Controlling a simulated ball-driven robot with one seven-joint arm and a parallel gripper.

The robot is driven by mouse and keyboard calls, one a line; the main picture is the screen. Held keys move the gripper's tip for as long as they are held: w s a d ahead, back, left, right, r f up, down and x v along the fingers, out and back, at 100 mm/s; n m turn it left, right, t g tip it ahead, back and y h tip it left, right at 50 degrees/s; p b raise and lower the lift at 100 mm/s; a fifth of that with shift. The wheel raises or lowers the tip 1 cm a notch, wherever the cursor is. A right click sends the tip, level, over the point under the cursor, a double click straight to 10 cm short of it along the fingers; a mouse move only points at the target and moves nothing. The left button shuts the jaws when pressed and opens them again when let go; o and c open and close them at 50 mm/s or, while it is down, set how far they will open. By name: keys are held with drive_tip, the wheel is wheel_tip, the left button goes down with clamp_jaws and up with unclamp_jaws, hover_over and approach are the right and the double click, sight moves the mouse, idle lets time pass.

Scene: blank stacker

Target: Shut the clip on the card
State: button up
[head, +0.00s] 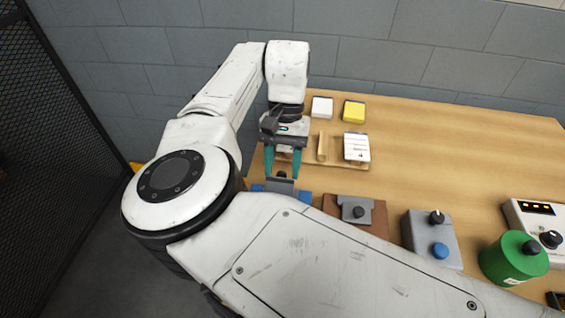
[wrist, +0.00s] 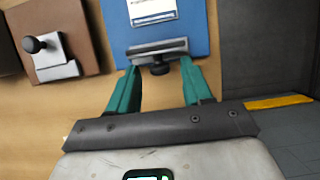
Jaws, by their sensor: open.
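The clip (wrist: 150,48) is a grey bar with a black knob (wrist: 160,70), lying across a blue board (wrist: 180,20). The white card (wrist: 152,10) lies on that board, partly out of the wrist view; a strip of blue shows between it and the bar. My gripper (wrist: 159,66) is open, with one teal finger on each side of the knob; I cannot tell whether they touch it. In the head view, my gripper (head: 282,172) points down over the clip (head: 280,186) and the blue board (head: 305,197); the card there is hidden.
A brown board (wrist: 78,22) with another grey clip and black knob lies beside the blue one. In the head view, a wooden tray with a lined white card (head: 357,147) stands behind. A grey button box (head: 432,238) and green cylinder (head: 514,260) stand right. The table's back right is clear.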

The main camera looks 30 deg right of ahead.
drive_tip(key=shift+f, duration=0.1)
drive_tip(key=shift+c, duration=0.2)
clamp_jaws()
